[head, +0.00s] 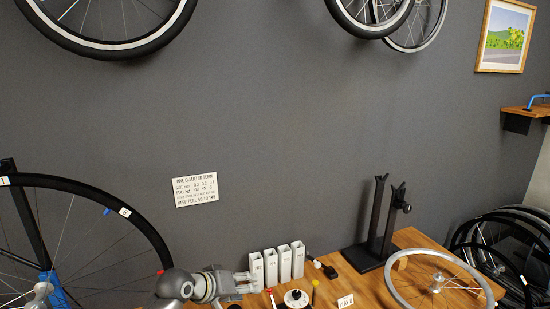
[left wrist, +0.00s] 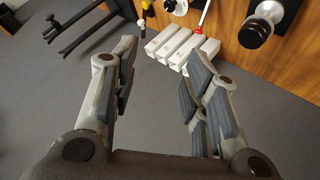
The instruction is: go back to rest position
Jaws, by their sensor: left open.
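My left gripper (head: 243,282) reaches in low at the bottom middle of the head view, at the bench's left end, beside the upright white boxes (head: 284,264). In the left wrist view the gripper (left wrist: 163,72) has its two grey fingers with dark pads spread wide. The white boxes (left wrist: 184,48) also show beyond the fingertips there. My right gripper is in neither view.
The wooden bench (head: 415,238) bears a black stand (head: 376,232), a silver wheel rim (head: 398,290), a small card (head: 345,301) and small tools. A large wheel (head: 140,225) stands at left. Wheels (head: 120,47) hang above. The middle wall is clear around a sign (head: 195,190).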

